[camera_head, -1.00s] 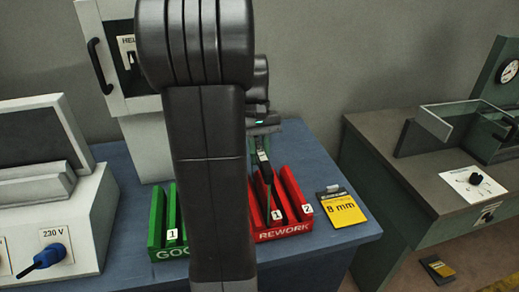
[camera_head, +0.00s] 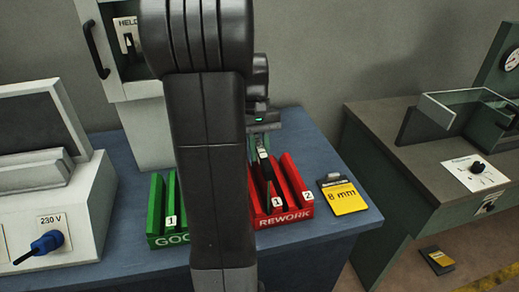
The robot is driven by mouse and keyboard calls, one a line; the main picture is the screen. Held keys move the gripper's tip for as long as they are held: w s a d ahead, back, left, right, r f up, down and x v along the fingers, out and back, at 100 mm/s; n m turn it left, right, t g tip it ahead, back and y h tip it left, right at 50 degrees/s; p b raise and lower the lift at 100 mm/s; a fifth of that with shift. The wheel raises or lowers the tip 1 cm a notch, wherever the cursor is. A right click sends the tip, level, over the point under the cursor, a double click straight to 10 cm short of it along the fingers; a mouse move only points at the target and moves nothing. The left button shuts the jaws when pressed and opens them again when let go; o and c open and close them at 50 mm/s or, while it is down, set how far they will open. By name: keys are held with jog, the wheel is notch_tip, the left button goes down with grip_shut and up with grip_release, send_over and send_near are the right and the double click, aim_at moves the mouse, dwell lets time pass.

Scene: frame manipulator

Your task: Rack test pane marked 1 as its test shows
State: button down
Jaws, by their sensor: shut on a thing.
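My gripper (camera_head: 263,146) is at the back of the red REWORK rack (camera_head: 284,217), behind my arm. It is shut on a thin dark pane (camera_head: 268,172) held on edge over slot 1 of that rack, with a small pale patch near its top. The pane's lower part is between the red walls; I cannot tell whether it touches the slot floor. No number on the pane is readable. The green GOOD rack (camera_head: 157,210) stands to the left, with a slot label 1 showing; my arm hides its right part.
A yellow "8 mm" card (camera_head: 342,196) lies right of the red rack on the blue table (camera_head: 335,225). A grey cabinet (camera_head: 150,130) stands behind, a 230 V unit (camera_head: 60,205) at left. A second bench (camera_head: 420,175) with a glass-walled fixture stands at right.

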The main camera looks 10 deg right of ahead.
jog(key=shift+f, duration=0.55)
dwell(0.4)
jog(key=c, duration=1.2)
grip_release()
jog(key=v, duration=1.3)
jog(key=shift+r, duration=0.4)
jog(key=shift+w+f, duration=0.1)
jog(key=shift+w, duration=0.05)
jog(key=x, duration=1.3)
jog(key=shift+f, duration=0.35)
jog(key=shift+r, duration=0.35)
